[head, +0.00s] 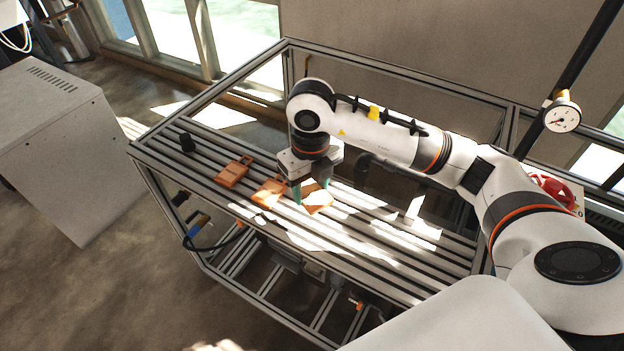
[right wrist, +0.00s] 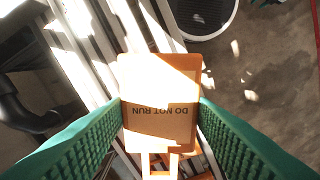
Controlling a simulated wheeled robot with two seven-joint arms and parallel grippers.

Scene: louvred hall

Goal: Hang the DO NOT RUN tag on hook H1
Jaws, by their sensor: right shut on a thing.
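My right gripper (head: 311,191), with green fingers, is over the slatted bench and shut on an orange tag (head: 319,203). In the right wrist view this tag (right wrist: 160,88) sits between the two green fingers, and DO NOT RUN reads upside down on it. Sunlight washes out part of its face, and its slotted end points to the bottom of the picture. Whether it still touches the slats is unclear. Two more orange tags lie to the left, one close by (head: 268,192) and one farther (head: 233,172). I cannot make out hook H1. My left gripper is not in view.
The bench (head: 375,262) has an aluminium frame with rails around it. A gauge (head: 562,117) and a red wheel (head: 553,190) are at the right. A grey cabinet (head: 60,140) stands at the left.

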